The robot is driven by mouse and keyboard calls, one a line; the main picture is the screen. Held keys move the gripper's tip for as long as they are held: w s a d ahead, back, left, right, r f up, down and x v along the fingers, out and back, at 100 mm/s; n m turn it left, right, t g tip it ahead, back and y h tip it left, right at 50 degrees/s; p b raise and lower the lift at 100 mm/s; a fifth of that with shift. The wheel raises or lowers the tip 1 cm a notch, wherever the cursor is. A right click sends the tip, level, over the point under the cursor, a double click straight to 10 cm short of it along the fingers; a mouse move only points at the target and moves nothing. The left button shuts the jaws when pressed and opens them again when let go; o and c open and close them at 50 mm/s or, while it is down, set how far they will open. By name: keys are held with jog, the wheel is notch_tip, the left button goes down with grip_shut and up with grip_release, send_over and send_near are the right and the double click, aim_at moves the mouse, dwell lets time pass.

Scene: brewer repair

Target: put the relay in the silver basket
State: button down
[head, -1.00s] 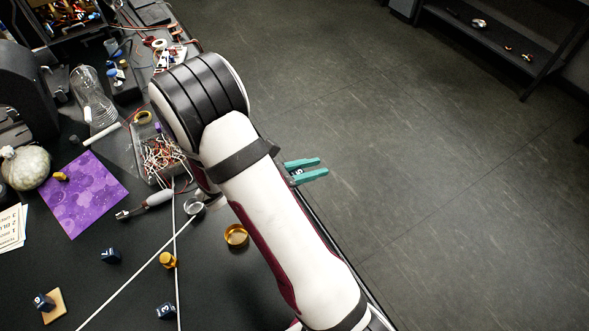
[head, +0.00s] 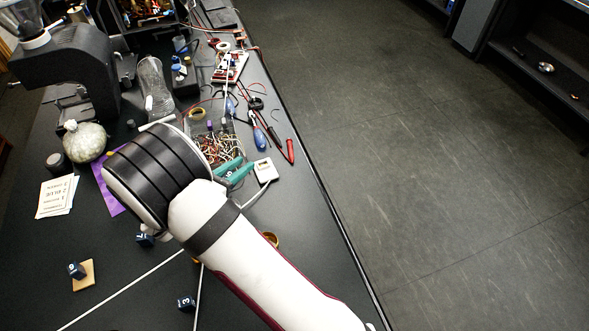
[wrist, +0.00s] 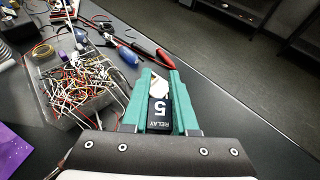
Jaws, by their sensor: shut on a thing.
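The relay (wrist: 160,114) is a black block with a white "5" and the word RELAY. In the wrist view it sits between the two green fingers of my gripper (wrist: 158,85), which is shut on it. In the head view my gripper (head: 234,169) is over the table beside the tray of wires, and my arm runs across the picture below it. I cannot make out the relay there. The silver basket is not visible in either current view.
A tray of tangled wires (wrist: 80,88) lies left of my gripper. A white device (head: 265,170), red and blue tools (head: 260,138) and a partly hidden gold dish (head: 271,239) are near. Dark numbered cubes (head: 187,303) stand at front left. The table's right edge drops to open floor.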

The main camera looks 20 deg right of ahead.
jog(key=shift+n+y, duration=0.3)
jog(key=f, duration=0.2)
jog(key=a+f, duration=0.1)
jog(key=f, duration=0.5)
jog(key=shift+w+a+f, duration=0.15)
jog(key=shift+w+a, duration=0.1)
jog(key=shift+a, duration=0.15)
jog(key=c, duration=0.6)
grip_release()
